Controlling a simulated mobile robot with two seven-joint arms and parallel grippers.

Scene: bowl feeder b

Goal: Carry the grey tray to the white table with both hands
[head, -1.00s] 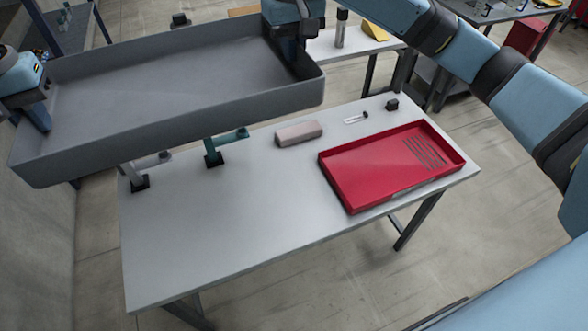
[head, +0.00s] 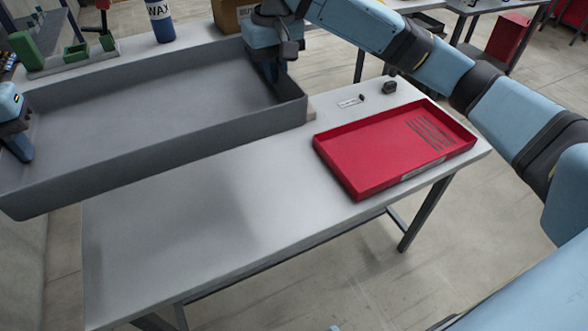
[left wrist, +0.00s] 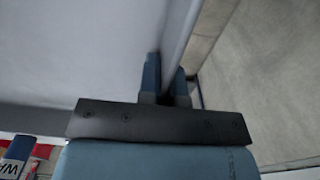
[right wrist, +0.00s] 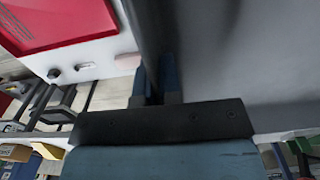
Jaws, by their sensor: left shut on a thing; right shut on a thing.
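The grey tray (head: 150,150) is long, shallow and empty, and hangs over the left and back part of the white table (head: 200,220). Its left end reaches past the table's left edge. I cannot tell how big the gap beneath it is. My left gripper (head: 18,145) is shut on the tray's left end wall, and the left wrist view shows the fingers (left wrist: 166,88) either side of that wall. My right gripper (head: 272,68) is shut on the tray's right end wall, which also shows between the fingers in the right wrist view (right wrist: 158,85).
A red tray (head: 385,155) lies on the table's right half. A small black object (head: 389,87) and a small pale item (head: 350,102) lie behind it. The table's front middle is clear. Behind stand a blue bottle (head: 160,22) and a cardboard box (head: 230,14).

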